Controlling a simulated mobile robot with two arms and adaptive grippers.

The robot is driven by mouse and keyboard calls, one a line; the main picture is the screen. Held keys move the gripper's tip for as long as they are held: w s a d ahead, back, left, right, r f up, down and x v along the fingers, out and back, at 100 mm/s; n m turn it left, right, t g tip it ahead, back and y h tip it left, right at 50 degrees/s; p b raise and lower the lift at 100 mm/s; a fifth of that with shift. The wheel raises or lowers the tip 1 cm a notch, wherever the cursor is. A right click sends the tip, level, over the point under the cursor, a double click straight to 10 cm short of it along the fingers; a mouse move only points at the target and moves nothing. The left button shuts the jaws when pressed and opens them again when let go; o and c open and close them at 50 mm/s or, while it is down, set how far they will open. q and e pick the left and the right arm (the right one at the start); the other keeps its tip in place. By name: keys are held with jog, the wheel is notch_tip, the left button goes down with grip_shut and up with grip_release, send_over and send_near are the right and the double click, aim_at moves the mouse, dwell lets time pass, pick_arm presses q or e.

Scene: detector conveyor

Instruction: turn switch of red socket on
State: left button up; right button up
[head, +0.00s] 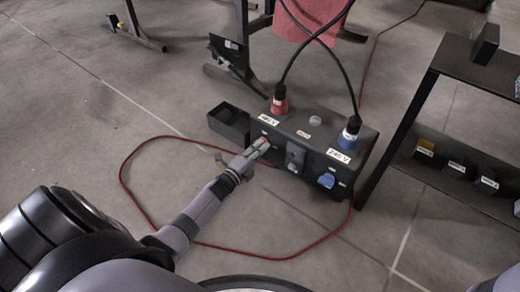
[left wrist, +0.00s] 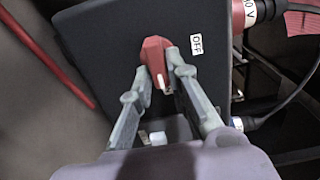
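A black power box (head: 313,138) stands on the floor with a red plug (head: 279,106) and a blue plug (head: 348,138) on top. My left gripper (head: 262,146) reaches its front at the red socket's side. In the left wrist view, the red switch (left wrist: 154,52) sits between the fingertips of my left gripper (left wrist: 158,68), which appear to touch it on both sides. Its white pointer mark points down in that picture, while the white OFF label (left wrist: 196,44) is to its right. The blue switch (head: 326,180) is free. My right gripper is not in view.
A dark open bin (head: 229,123) stands left of the box. A black shelf (head: 448,172) with labelled items is at the right. A red cable (head: 135,151) loops over the floor around the box. The floor at the left is clear.

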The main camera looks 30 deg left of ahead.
pick_arm(q)
jog(key=o, duration=0.3)
jog(key=shift+o, duration=0.2)
jog(key=s, duration=0.7)
jog(key=shift+s+a, duration=0.25)
jog(key=shift+a, duration=0.05)
